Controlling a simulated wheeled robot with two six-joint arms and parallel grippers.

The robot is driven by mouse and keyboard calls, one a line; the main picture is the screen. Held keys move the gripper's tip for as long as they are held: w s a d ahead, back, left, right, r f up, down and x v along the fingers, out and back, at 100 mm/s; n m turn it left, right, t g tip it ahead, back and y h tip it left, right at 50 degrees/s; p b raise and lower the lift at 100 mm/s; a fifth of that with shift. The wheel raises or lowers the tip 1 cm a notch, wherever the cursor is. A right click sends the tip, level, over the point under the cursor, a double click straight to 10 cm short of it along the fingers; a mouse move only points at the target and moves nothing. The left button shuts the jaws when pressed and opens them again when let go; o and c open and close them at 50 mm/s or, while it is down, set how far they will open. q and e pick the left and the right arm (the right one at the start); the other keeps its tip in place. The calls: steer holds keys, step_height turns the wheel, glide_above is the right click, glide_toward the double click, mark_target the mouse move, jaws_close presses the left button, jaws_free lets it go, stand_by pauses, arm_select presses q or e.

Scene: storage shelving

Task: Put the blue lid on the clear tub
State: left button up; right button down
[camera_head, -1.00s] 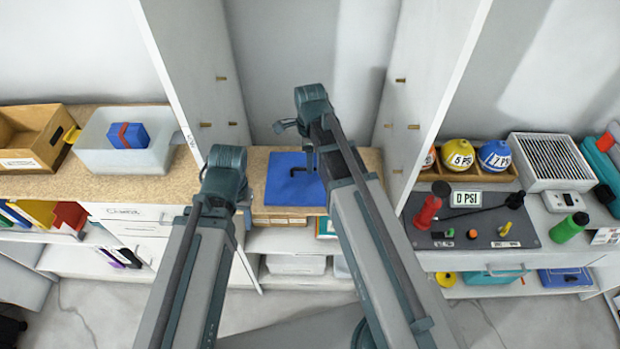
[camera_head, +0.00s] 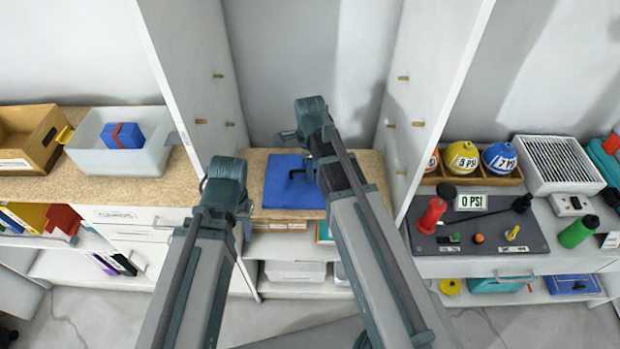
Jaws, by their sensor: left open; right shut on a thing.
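The blue lid (camera_head: 283,200) lies flat on a wooden-topped shelf in the middle bay, between two white uprights. My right gripper (camera_head: 301,173) is over the lid's upper right part and is shut on it; my arm hides the lid's right edge and the exact grip. The clear tub (camera_head: 105,161) stands on the left wooden counter, with no lid on it. A blue box with a red band (camera_head: 122,135) sits inside it. My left gripper (camera_head: 243,210) is open and empty, left of the lid and in front of the left upright; its fingers are partly hidden.
A wooden bin (camera_head: 30,150) stands left of the tub. The left upright (camera_head: 190,90) rises between the tub and the lid. On the right are a grey panel (camera_head: 490,230), labelled balls in a rack (camera_head: 480,178) and a vent box (camera_head: 556,165).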

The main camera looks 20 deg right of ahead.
stand_by(0.4)
step_height(320, 180, up, 10)
steer(key=p, duration=1)
steer(key=shift+r, duration=0.1)
steer(key=shift+f+b, duration=0.3)
steer(key=shift+f, duration=0.05)
